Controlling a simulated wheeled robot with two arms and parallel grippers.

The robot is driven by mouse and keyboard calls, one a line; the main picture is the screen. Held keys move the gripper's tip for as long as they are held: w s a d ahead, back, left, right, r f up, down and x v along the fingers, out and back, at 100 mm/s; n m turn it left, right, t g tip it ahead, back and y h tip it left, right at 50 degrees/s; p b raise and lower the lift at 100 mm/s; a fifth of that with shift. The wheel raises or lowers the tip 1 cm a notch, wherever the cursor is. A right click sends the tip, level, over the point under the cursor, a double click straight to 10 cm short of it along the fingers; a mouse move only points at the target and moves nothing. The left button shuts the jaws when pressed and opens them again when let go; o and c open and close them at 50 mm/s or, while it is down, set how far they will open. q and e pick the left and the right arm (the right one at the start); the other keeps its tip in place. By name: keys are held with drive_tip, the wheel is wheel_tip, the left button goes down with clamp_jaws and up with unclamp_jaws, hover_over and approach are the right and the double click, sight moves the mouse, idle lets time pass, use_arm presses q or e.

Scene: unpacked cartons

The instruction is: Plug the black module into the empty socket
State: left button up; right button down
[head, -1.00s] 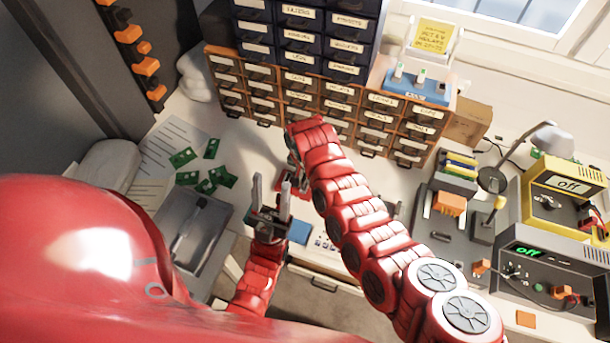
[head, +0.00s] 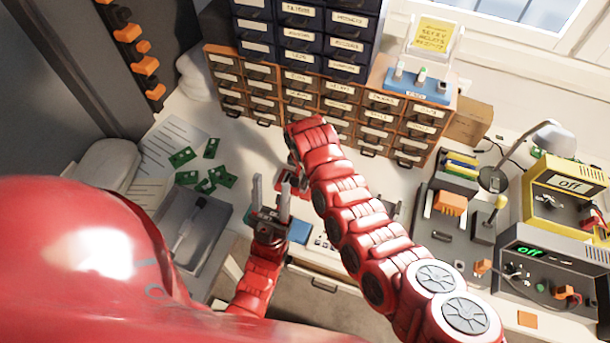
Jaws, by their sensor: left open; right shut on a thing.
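My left gripper (head: 270,190) is open, its two grey fingers pointing up and apart above the front of the bench. My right arm reaches in from the lower right and bends down at its far end. My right gripper (head: 293,172) is mostly hidden behind that arm, just beyond the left gripper's fingers. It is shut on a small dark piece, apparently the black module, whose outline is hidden. I cannot make out the empty socket; the bench spot under the grippers is largely covered by my arms.
A blue piece (head: 299,231) lies near the bench front. Drawer cabinets (head: 318,88) stand at the back. A grey tray (head: 220,228) and green boards (head: 187,178) are on the left.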

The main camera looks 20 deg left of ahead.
sight(304, 178)
drive_tip(key=shift+f, duration=0.15)
drive_tip(key=c, duration=0.8)
unclamp_jaws()
drive_tip(key=shift+c, duration=0.2)
drive_tip(key=r, duration=0.2)
drive_tip(key=r+b, duration=0.1)
drive_tip(key=r, duration=0.2)
drive_tip(key=r+b, duration=0.1)
drive_tip(key=r, duration=0.1)
drive_tip(key=shift+s+r, duration=0.2)
drive_tip(key=shift+s, duration=0.2)
wheel_tip(304, 178, up, 10)
drive_tip(key=s+p, duration=0.1)
drive_tip(key=p, duration=0.1)
drive_tip(key=shift+s, duration=0.15)
